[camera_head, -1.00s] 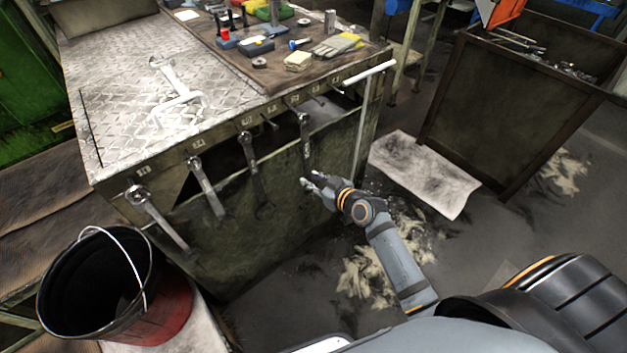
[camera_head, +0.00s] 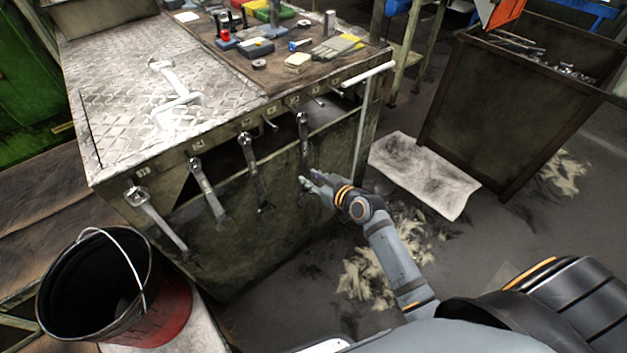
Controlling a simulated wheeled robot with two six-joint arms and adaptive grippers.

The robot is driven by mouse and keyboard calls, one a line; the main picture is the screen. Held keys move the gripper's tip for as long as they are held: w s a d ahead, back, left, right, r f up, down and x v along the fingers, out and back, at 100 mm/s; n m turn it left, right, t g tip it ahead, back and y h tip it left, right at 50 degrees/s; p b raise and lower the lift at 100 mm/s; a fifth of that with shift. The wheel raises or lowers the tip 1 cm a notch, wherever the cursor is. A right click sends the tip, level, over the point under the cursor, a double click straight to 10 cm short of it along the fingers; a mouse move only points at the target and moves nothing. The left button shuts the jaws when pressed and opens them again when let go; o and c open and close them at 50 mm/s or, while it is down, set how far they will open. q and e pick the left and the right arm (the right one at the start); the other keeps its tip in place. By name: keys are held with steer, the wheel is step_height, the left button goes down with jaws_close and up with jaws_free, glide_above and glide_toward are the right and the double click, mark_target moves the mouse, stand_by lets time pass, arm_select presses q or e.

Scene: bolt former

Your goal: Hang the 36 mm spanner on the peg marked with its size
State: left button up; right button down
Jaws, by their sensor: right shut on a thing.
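Several spanners hang in a row along the front of the bench, below small size labels too small to read. One spanner (camera_head: 304,137), fourth from the left, hangs almost upright with its upper end at the rail. My right gripper (camera_head: 307,181) is at its lower end and shut on it. The fingers hide that end. The other hanging spanners are a large one (camera_head: 156,217) at the left, a second (camera_head: 206,188) and a darker third (camera_head: 253,168). I cannot tell which is the 36 mm one. Bare pegs (camera_head: 270,123) show between and right of the spanners. My left gripper is out of view.
A white bent handle (camera_head: 180,108) lies on the bench plate (camera_head: 110,70). A red bucket (camera_head: 165,315) stands at lower left. A dark metal bin (camera_head: 490,110) and a pale sheet (camera_head: 425,175) are at right. A white rail (camera_head: 368,73) juts from the bench corner.

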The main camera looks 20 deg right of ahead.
steer(key=shift+w+a+r, duration=0.1)
steer(key=shift+w+a, duration=0.05)
steer(key=shift+w, duration=0.3)
steer(key=shift+w+a+r, duration=0.1)
steer(key=shift+w+a, duration=0.05)
steer(key=shift+w, duration=0.3)
steer(key=shift+w+a+b, duration=0.15)
steer(key=shift+w+b, duration=0.15)
steer(key=shift+w, duration=0.15)
steer(key=shift+f, duration=0.2)
stand_by(0.5)
steer(key=c, duration=1)
jaws_free()
steer(key=shift+f, duration=0.1)
